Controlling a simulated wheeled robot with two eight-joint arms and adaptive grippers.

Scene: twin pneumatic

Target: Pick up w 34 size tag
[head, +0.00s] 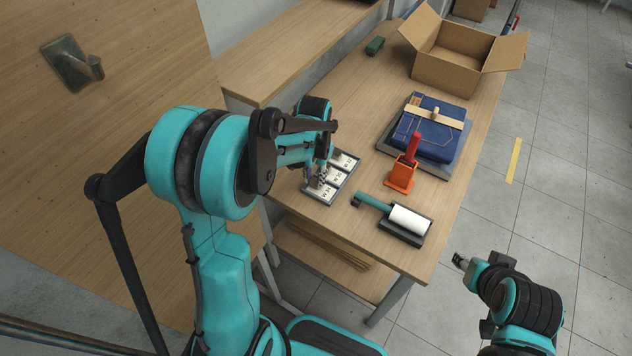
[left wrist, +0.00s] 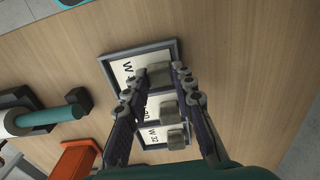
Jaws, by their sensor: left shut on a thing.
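A dark tray (head: 331,199) with three compartments holds white size tags with grey blocks on them. The W 34 tag (head: 325,192) is in the nearest compartment; in the left wrist view it is the top one (left wrist: 128,69), with its number partly hidden. My left gripper (head: 318,180) is low over the tray, its fingers shut on the grey block (left wrist: 160,75) of this tag. The tag appears still within its compartment; whether it is lifted at all I cannot tell. My right gripper (head: 460,261) hangs off the table at the lower right, its fingers too small to judge.
Right of the tray are a lint roller (head: 409,219) on a dark holder and an orange holder (head: 400,176) with a red handle. Behind are folded blue jeans (head: 428,125), an open cardboard box (head: 451,62) and a green object (head: 375,45). The tray sits near the table's left edge.

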